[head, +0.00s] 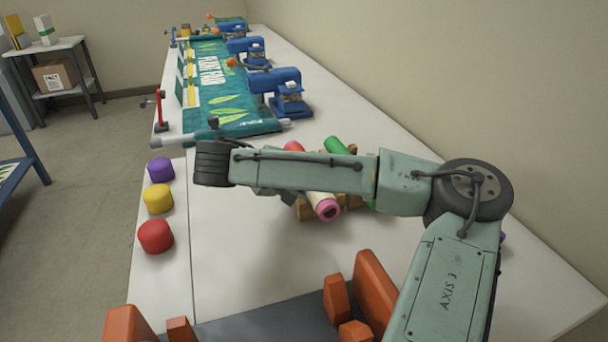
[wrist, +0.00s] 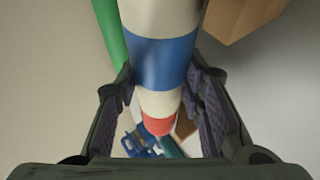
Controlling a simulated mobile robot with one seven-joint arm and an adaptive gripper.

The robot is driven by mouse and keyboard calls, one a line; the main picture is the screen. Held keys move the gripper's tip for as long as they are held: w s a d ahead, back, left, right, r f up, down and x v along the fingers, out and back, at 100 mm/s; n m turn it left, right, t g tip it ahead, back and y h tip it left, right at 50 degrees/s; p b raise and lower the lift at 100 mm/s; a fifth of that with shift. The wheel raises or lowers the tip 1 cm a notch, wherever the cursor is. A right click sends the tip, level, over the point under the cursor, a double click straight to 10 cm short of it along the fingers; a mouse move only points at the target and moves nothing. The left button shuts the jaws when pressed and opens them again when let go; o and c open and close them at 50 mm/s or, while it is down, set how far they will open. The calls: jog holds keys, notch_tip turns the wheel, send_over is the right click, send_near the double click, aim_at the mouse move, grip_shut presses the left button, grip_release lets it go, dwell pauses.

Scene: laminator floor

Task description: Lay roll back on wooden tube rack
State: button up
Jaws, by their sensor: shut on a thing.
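The roll (wrist: 163,58), cream with a blue band and a red end, runs between the fingers of my gripper (wrist: 161,80) in the wrist view. My gripper is shut on it. In the head view my arm hides the gripper and the roll's middle; a cream roll end with a pink rim (head: 326,208) shows below the arm and a red end (head: 293,146) above it. The wooden tube rack (head: 305,210) shows in pieces under the arm. I cannot tell whether the roll touches it. A wooden part (wrist: 240,14) is at the wrist view's upper right.
A green roll (head: 336,146) lies beside the held one. Purple (head: 160,169), yellow (head: 157,198) and red (head: 155,236) pieces stand at the table's left edge. Blue clamp-like machines (head: 285,92) and a green printed banner (head: 222,100) fill the far table.

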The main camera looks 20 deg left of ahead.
jog(key=o, duration=1.4)
jog(key=v, duration=1.2)
jog(key=shift+s, duration=0.1)
